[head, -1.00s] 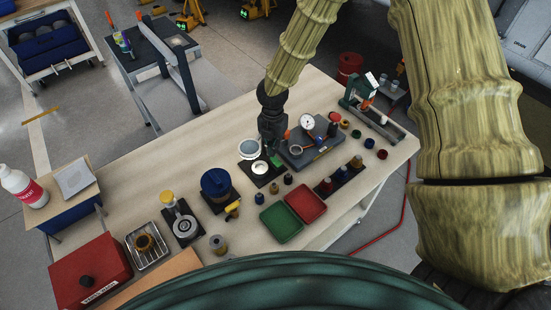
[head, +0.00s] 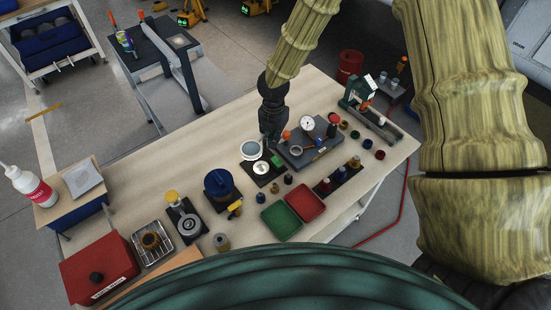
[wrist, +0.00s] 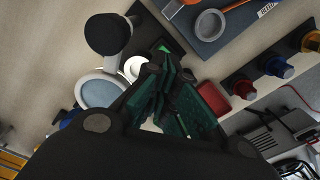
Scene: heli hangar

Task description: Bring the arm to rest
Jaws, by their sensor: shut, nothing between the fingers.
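My gripper (head: 272,138) hangs at the end of my arm above the wooden workbench (head: 140,165), close to the black stand with a round lens and a white disc (head: 261,168). In the wrist view, my gripper (wrist: 165,95) shows its dark green finger pads close together with nothing held. Below it in that view are a pale round lens (wrist: 100,92) and a red tray (wrist: 212,98), partly hidden by the fingers.
A grey plate with a dial gauge (head: 308,124) stands just right of my gripper. Green (head: 281,222) and red (head: 306,202) trays, a blue round pot (head: 218,184) and a red box (head: 100,268) stand on the bench. Bare bench top lies left of my gripper.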

